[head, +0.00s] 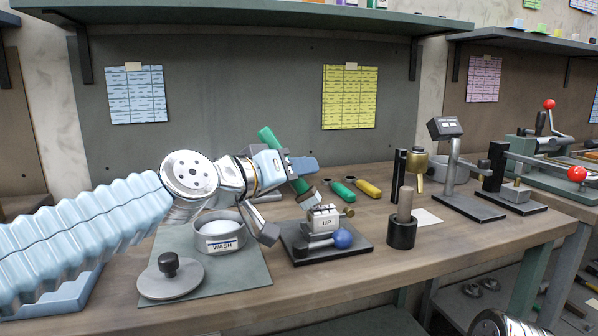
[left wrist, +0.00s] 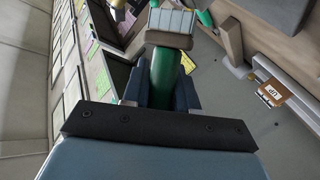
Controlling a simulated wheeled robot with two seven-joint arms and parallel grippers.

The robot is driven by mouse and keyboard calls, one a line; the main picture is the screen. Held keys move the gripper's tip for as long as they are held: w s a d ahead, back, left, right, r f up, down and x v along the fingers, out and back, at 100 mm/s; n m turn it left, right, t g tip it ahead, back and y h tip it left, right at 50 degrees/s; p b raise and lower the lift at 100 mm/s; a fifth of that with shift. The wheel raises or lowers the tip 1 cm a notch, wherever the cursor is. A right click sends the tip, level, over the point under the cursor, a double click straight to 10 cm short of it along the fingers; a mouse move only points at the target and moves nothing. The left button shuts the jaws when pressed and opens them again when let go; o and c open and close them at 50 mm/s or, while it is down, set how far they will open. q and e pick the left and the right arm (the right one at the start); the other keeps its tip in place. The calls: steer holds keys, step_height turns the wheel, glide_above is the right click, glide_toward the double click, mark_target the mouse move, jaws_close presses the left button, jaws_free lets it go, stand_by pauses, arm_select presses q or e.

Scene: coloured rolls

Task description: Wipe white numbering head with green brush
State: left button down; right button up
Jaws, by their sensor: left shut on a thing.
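The white numbering head (head: 323,216), marked UP, sits on a dark base plate with a blue ball knob (head: 342,238) at its front. My left gripper (head: 288,168) is shut on the green brush (head: 267,139), above and left of the numbering head. The brush tilts, its handle end up and its head down toward the numbering head. In the left wrist view the green brush (left wrist: 165,75) runs between the fingers, with its pale block head (left wrist: 171,24) beyond, apart from the numbering head.
A WASH bowl (head: 220,238) and a round lid (head: 170,279) stand on a green mat below my left arm. A second green-handled tool (head: 341,190) and a yellow one (head: 367,188) lie behind the numbering head. A dark cup with a post (head: 402,228) stands to its right.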

arm_select(q)
steer(key=shift+s+a+f, duration=0.1)
steer(key=shift+a+f, duration=0.05)
steer(key=shift+a, duration=0.2)
step_height(320, 180, up, 3)
steer(key=shift+r+p, duration=0.1)
steer(key=shift+p, duration=0.8)
steer(key=shift+a+r+p, duration=0.2)
steer(key=shift+r+p, duration=0.35)
steer(key=shift+r, duration=0.1)
step_height(320, 180, up, 2)
steer(key=shift+r+p, duration=0.15)
steer(key=shift+p, duration=0.75)
steer(key=shift+d+r+p, duration=0.1)
steer(key=shift+r+p, duration=0.6)
steer(key=shift+r, duration=0.15)
steer(key=shift+f+b, duration=0.6)
steer(key=shift+b, duration=0.1)
